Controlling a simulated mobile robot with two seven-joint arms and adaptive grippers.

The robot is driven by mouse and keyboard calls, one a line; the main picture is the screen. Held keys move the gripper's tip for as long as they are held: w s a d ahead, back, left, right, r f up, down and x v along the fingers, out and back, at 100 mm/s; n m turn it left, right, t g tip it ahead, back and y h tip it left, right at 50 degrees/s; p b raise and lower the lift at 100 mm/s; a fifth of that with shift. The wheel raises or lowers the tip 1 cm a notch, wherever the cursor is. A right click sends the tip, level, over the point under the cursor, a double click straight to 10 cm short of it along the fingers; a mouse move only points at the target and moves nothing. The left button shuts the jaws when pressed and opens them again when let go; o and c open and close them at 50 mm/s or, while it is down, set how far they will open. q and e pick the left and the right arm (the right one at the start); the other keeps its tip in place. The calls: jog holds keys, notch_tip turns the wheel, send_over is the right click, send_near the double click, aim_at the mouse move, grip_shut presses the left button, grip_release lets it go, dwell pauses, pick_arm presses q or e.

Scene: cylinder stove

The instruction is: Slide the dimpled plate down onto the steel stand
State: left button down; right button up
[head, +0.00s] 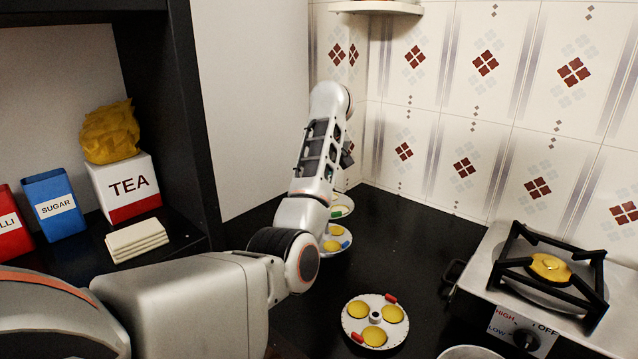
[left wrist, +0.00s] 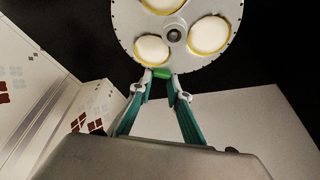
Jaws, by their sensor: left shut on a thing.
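In the left wrist view, my left gripper (left wrist: 162,77) is shut on a small green tab (left wrist: 163,72) at the edge of a round grey dimpled plate (left wrist: 207,63). This plate has three pale, yellow-rimmed rounds and a hole at its centre. In the head view my arm hides the gripper; a plate with a greenish tab (head: 348,203) shows partly behind the arm. A plate with a blue tab (head: 347,250) lies just nearer, partly covered by the arm. A third plate with red tabs (head: 375,342) and yellow rounds lies on the counter in front. I cannot make out the steel stand.
A gas stove (head: 480,273) with a black pan support stands at the right. A steel vessel rim (head: 470,352) shows at the bottom edge. A tea box (head: 125,188), sugar box (head: 55,205) and folded cloth (head: 136,240) sit at left. The black counter (head: 410,230) is clear mid-right.

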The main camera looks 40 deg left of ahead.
pick_arm(q)
jog(key=shift+f+b, duration=2.05)
jog(key=shift+f, duration=1.5)
jog(key=c, duration=1.8)
grip_release()
jog(key=shift+r, duration=0.1)
jog(key=shift+v, duration=6.05)
